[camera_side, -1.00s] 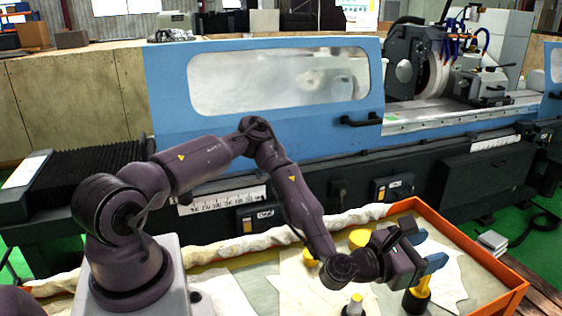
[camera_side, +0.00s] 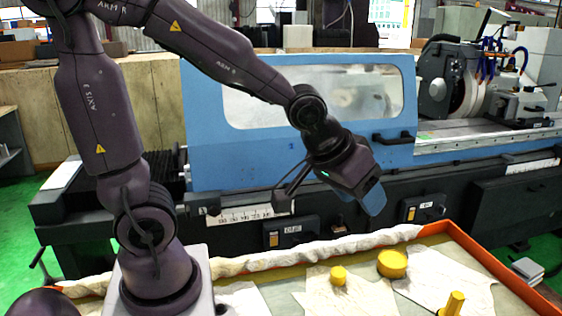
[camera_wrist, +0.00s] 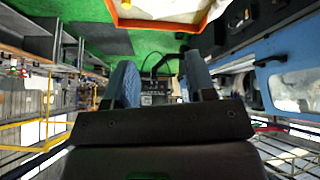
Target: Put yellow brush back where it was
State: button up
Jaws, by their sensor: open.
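A yellow upright piece (camera_side: 453,303), which looks like the brush, stands in the orange-rimmed tray (camera_side: 485,262) at the bottom right of the side view. Its lower part is cut off by the frame edge. My gripper (camera_side: 372,200) is raised well above and to the left of it, in front of the blue machine door. In the wrist view my gripper (camera_wrist: 160,78) shows two blue fingers apart with nothing between them. The brush cannot be made out in the wrist view.
A small yellow cylinder (camera_side: 338,275) and a wider yellow round piece (camera_side: 392,263) stand on pale cloths in the tray. A rolled cloth (camera_side: 300,247) lies along the tray's back edge. The blue machine door (camera_side: 245,150) stands behind my gripper.

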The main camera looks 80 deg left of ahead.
jog(key=s+a+r+m, duration=0.1)
jog(key=s+r, duration=0.1)
jog(key=s, duration=0.4)
jog(key=s+a+r+m+g, duration=0.1)
jog(key=s+r+m, duration=0.1)
jog(key=s, duration=0.4)
jog(key=shift+a+r, duration=0.3)
jog(key=shift+r, duration=0.45)
